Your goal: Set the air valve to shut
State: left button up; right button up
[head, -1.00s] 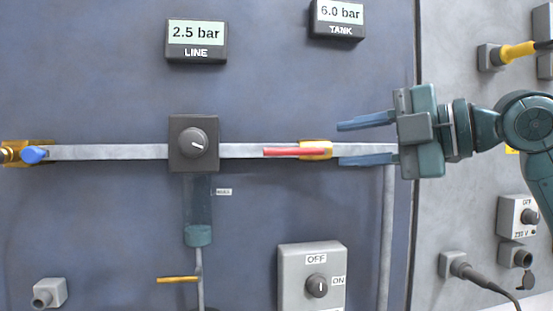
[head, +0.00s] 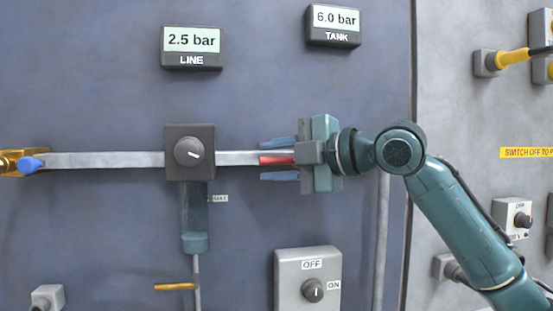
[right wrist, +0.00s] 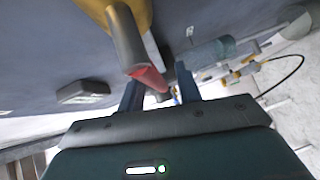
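The air valve's red lever (head: 276,160) lies level along the grey pipe, in line with it, pointing left. In the head view my right gripper (head: 266,158) covers the valve's brass body. One blue finger is above the lever and one below, with gaps to both. The right wrist view shows the brass body (right wrist: 128,12) and the red lever (right wrist: 150,78) reaching between the open fingers (right wrist: 160,84). The LINE display (head: 192,42) reads 2.5 bar and the TANK display (head: 334,20) reads 6.0 bar. My left gripper is out of view.
A regulator block with a black knob (head: 188,151) sits on the pipe left of the lever. A blue-handled fitting (head: 31,165) is at the far left. An OFF/ON switch box (head: 310,278) is below.

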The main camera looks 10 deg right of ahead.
jog(key=shift+c, duration=0.2)
grip_shut()
dwell(0.3)
